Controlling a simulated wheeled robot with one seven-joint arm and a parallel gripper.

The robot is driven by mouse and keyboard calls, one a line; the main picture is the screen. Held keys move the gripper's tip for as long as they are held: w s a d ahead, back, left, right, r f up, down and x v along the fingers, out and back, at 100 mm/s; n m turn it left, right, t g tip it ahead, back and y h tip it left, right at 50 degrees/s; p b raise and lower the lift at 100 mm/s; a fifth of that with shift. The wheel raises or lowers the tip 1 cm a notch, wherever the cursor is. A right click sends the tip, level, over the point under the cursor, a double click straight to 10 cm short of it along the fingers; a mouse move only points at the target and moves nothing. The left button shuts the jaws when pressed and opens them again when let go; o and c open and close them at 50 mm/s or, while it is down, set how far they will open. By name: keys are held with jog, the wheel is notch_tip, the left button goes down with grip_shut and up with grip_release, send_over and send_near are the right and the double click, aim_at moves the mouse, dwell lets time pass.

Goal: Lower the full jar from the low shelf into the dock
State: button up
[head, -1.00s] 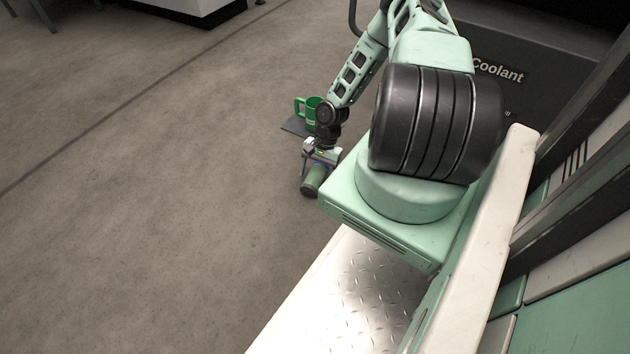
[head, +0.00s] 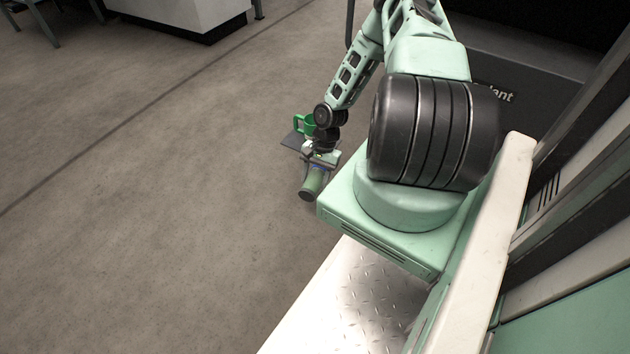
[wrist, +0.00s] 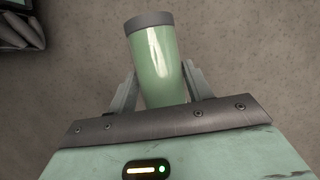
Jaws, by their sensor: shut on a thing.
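The jar (wrist: 158,62) is a pale green cylinder with a grey band at its end. In the wrist view my gripper (wrist: 163,88) is shut on it, with a finger on each side. In the head view the jar (head: 313,182) hangs from my gripper (head: 318,165) over the floor, small and left of my body. I cannot make out its contents. I cannot identify the dock or the low shelf for certain in these frames.
A dark coolant cabinet (head: 540,85) is at the back right. A white-sided unit (head: 180,12) stands far left. The floor (head: 150,210) between is clear.

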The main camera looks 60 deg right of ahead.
aim_at(312, 178)
notch_tip(312, 178, up, 5)
jog(key=shift+f+p, duration=0.15)
jog(key=shift+p, duration=1)
jog(key=shift+r+p, duration=1.5)
jog(key=shift+p, duration=0.15)
